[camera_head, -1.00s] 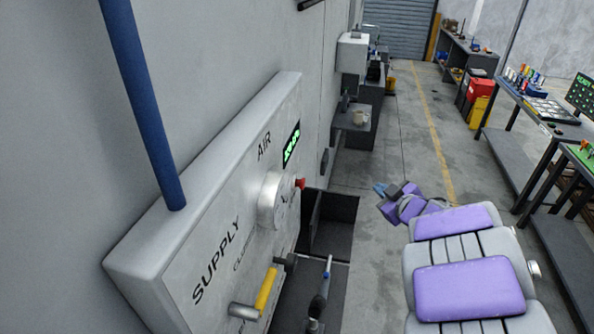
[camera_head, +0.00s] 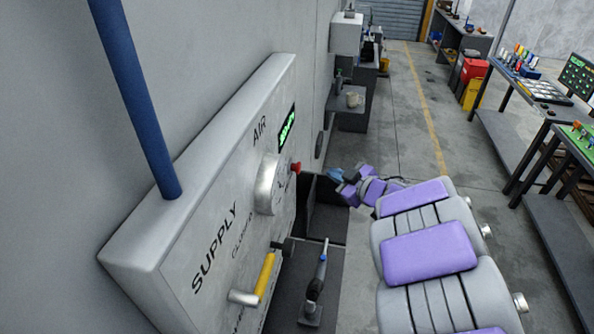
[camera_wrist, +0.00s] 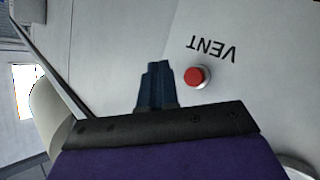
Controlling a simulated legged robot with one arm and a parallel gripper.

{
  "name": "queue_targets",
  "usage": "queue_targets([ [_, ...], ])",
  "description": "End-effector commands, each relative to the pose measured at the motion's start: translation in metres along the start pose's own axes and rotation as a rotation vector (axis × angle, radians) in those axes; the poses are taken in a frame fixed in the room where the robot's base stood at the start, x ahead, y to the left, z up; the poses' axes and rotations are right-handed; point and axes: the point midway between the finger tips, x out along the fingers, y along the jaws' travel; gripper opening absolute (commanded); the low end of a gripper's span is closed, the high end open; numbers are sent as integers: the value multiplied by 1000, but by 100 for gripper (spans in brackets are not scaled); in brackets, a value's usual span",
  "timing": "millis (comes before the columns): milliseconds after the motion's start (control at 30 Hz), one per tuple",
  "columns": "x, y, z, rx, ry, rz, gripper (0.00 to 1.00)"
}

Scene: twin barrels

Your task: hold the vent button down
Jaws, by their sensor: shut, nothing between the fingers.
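The red vent button (camera_wrist: 197,77) sits on the light panel, just below the upside-down VENT label (camera_wrist: 211,48) in the wrist view. In the head view the button (camera_head: 296,168) sticks out from the right side of the AIR SUPPLY panel (camera_head: 225,165). My gripper (camera_wrist: 155,68) is shut and empty. In the wrist view its blue fingertips are just left of the button and look apart from it. In the head view my gripper (camera_head: 335,174) is right of the button with a gap between them.
A round gauge (camera_head: 268,184), a digital display (camera_head: 287,128) and a yellow-handled valve (camera_head: 265,274) are on the panel. A blue pipe (camera_head: 138,100) rises from its top. A dark stand (camera_head: 310,290) holds a tool below.

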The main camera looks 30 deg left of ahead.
Motion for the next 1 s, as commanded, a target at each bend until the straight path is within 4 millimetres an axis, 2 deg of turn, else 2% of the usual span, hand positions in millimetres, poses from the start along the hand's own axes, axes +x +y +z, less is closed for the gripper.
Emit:
queue_targets([
  [533,42,-30,-31,0,3,-2,0],
  [1000,41,-30,-31,2,4,2,0],
])
